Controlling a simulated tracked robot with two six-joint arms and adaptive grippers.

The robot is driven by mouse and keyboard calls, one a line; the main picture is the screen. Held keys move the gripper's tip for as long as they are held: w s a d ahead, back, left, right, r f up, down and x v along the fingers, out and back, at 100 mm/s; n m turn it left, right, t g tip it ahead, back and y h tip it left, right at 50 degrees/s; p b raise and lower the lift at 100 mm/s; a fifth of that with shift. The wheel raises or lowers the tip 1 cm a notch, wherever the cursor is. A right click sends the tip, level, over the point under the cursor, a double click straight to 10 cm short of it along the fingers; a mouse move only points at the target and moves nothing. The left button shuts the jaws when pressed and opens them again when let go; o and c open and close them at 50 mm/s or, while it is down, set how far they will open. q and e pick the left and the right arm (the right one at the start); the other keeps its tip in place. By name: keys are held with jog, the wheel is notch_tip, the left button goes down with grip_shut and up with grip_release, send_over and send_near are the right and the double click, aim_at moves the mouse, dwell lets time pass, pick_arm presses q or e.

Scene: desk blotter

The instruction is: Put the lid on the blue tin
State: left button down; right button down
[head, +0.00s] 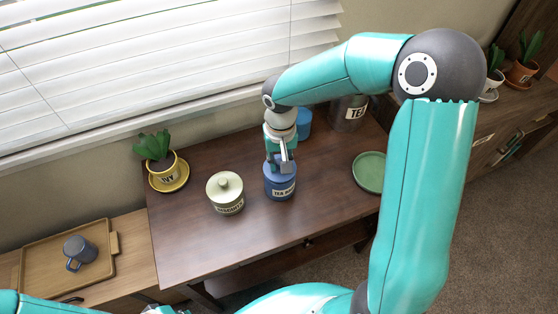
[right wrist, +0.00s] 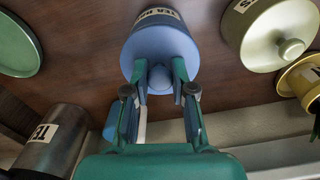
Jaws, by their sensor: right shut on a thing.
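The blue tin (head: 281,188), with a white label, stands on the dark wooden desk. It also shows in the right wrist view (right wrist: 158,22). Its blue lid (right wrist: 146,58) with a round knob is over the tin's mouth and lines up with it. I cannot tell whether the lid is fully seated or slightly above the rim. My right gripper (head: 280,166) points down over the tin, shut on the lid's knob, with a finger on either side in the wrist view (right wrist: 160,82). Of my left arm, only parts show at the bottom left edge; its gripper is not visible.
A green lidded tin (head: 226,193) stands close left of the blue tin. A potted plant on a yellow saucer (head: 176,182) is further left. A green plate (head: 369,172) lies right. A blue container (head: 304,123) and a metal canister (head: 347,113) stand behind. The desk front is clear.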

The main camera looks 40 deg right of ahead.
jog(key=shift+c, duration=2)
grip_release()
jog(key=shift+r, duration=0.1)
jog(key=shift+r+p, duration=2.4)
jog(key=shift+r, duration=0.95)
grip_shut()
